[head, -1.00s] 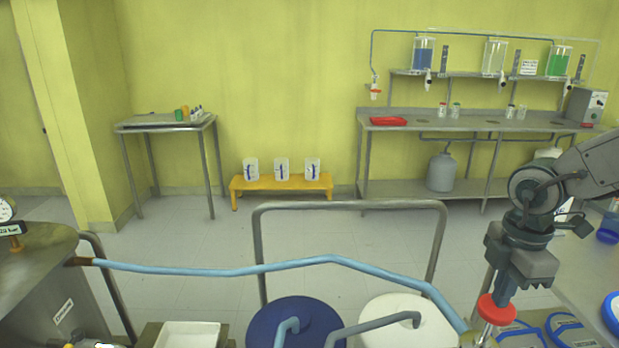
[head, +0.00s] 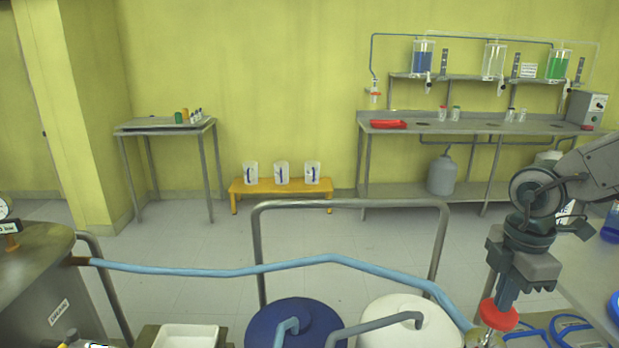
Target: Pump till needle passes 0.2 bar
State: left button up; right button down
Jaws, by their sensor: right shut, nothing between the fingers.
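A red round knob (head: 499,315) tops the hand pump at the lower right, at the end of a blue hose (head: 330,259). My right gripper (head: 506,297) points down with its fingers shut, just above the knob. The fingertips overlap the knob's upper edge in the picture; I cannot tell whether they touch it. A round gauge (head: 4,208) sits on the steel vessel (head: 45,262) and is cut off by the left edge. Its needle is too small and cut off to read. My left gripper is not in view.
A steel rail (head: 350,204) stands behind a blue drum lid (head: 312,318) and a white drum lid (head: 408,322). A white tray (head: 187,336) lies at the bottom. The floor beyond the rail is clear.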

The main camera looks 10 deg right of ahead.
jog(key=shift+f, duration=0.25)
jog(key=shift+r+p, duration=1)
jog(key=shift+r, duration=1.7)
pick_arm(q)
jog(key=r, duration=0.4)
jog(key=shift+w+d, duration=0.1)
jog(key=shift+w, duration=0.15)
pick_arm(e)
jog(key=shift+r, duration=0.25)
jog(key=shift+r, duration=0.1)
jog(key=shift+r, duration=0.6)
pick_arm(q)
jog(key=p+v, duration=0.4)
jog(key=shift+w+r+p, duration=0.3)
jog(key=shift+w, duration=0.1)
pick_arm(e)
notch_tip(320, 180, up, 5)
jog(key=shift+f, duration=0.2)
